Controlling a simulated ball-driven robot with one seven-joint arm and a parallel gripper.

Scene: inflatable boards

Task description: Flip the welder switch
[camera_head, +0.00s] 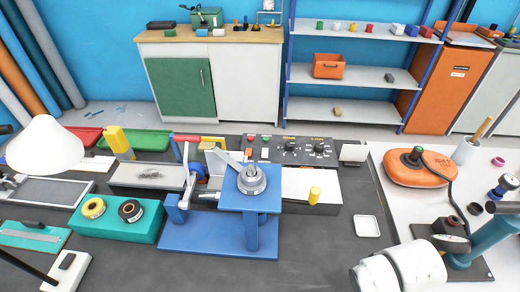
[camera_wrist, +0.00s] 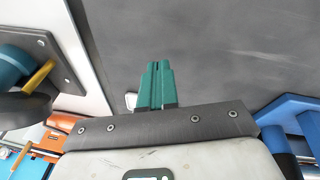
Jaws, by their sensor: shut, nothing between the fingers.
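The welder is probably the dark control panel (camera_head: 291,151) at the middle back of the worktable in the head view. It carries black knobs (camera_head: 320,149) and small red and green buttons. I cannot tell which small part is the switch. My gripper (camera_wrist: 158,66) shows in the wrist view with its green fingers together and nothing between them. The fingers are over the dark tabletop (camera_wrist: 210,50), apart from the panel, which the wrist view does not show. In the head view my fingers cannot be made out.
A blue press stand (camera_head: 215,238) stands in front of the panel. A small white tray (camera_head: 367,225), an orange case (camera_head: 418,167) and a teal stand (camera_head: 490,236) lie right. Bare tabletop is around the tray.

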